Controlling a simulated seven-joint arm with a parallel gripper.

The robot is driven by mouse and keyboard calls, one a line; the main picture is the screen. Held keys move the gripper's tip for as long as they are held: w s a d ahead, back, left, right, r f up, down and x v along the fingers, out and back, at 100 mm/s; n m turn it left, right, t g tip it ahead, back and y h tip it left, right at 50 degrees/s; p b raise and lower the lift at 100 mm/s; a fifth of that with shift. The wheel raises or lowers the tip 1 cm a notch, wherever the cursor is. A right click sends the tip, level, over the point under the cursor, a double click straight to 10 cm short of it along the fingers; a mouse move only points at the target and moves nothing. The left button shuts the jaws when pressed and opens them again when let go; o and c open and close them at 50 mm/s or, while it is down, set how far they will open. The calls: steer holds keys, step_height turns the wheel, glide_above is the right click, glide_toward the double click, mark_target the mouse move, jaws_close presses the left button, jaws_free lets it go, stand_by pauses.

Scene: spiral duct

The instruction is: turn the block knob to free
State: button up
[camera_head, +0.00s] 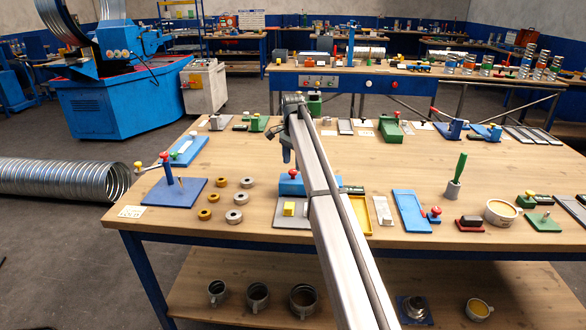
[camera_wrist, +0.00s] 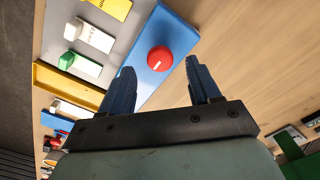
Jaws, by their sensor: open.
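A round red knob (camera_wrist: 159,59) with a short white mark sits on a long blue block (camera_wrist: 178,32) in the wrist view. In the head view the red knob (camera_head: 294,174) stands on top of the blue block (camera_head: 290,188), partly hidden by my arm. My gripper (camera_wrist: 160,64) is open and empty, its two dark fingers spread with the knob appearing between and just beyond the tips. In the head view my gripper (camera_head: 286,150) hangs above and behind the blue block. I cannot tell any marking for free.
A grey plate (camera_wrist: 122,45) beside the blue block carries yellow, white and green pieces. A yellow tray (camera_wrist: 65,88) adjoins it. A blue plate with an upright post (camera_head: 174,190) and several rings (camera_head: 234,216) lie to the left. Bare tabletop (camera_head: 240,150) lies behind the blue block.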

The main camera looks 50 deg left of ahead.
mark_target(293, 171)
steer(key=shift+f, duration=1.55)
steer(key=c, duration=1)
